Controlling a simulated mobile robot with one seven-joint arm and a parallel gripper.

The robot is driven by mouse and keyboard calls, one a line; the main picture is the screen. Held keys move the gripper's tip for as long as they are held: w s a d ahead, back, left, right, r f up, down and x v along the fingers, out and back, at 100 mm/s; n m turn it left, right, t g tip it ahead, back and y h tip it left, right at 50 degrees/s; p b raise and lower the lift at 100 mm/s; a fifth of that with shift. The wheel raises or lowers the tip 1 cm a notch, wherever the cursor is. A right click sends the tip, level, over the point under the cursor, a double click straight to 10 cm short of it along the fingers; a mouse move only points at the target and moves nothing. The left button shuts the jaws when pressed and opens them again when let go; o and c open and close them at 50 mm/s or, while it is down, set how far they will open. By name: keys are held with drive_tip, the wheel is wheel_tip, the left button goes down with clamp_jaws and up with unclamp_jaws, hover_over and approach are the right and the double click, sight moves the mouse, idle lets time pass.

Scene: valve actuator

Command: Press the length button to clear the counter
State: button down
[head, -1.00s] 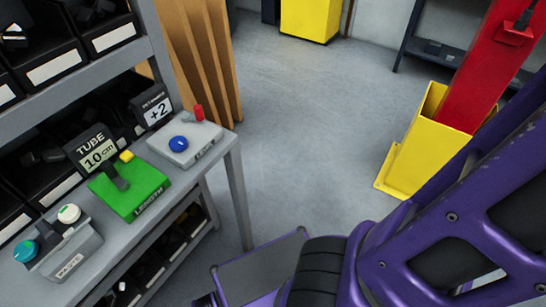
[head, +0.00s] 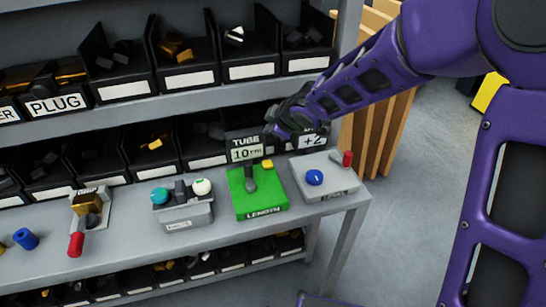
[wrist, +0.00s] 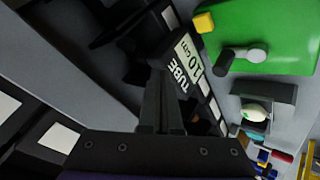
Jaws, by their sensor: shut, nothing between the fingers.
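The green LENGTH box (head: 244,205) sits on the bench, with a yellow button (head: 267,164) at its back right corner and a dark lever (head: 250,180) near its back. A sign behind it (head: 246,155) reads TUBE 10 cm. My gripper (head: 276,128) is shut and empty, in the air near the top right of that sign, above and behind the yellow button. In the wrist view, my shut fingers (wrist: 160,80) point toward the dark bins, and the yellow button (wrist: 204,22) shows up and to the right of them, apart from them.
Right of the green box stands a grey box (head: 325,183) with a blue knob and a red part, and a +2 sign (head: 312,141). Left stand a grey box with teal and white buttons (head: 183,213) and a fixture with a red handle (head: 88,210). Shelf bins (head: 122,70) hang close above.

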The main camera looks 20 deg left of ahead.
drive_tip(key=shift+a+f, duration=0.1)
drive_tip(key=shift+f, duration=0.05)
drive_tip(key=shift+f, duration=0.55)
drive_tip(key=b, duration=0.2)
hover_over(270, 165)
wheel_tip(270, 165, down, 6)
drive_tip(key=shift+f, duration=0.2)
drive_tip(key=shift+f+b, duration=0.55)
drive_tip(key=shift+b, duration=0.15)
drive_tip(key=shift+f, duration=0.1)
idle(1.2)
drive_tip(key=shift+f+b, duration=0.3)
drive_tip(key=shift+b, duration=0.1)
drive_tip(key=shift+f+b, duration=0.55)
drive_tip(key=shift+b, duration=0.05)
idle(0.5)
drive_tip(key=shift+r, duration=0.1)
drive_tip(key=shift+r+p, duration=0.85)
drive_tip(key=shift+p, duration=0.05)
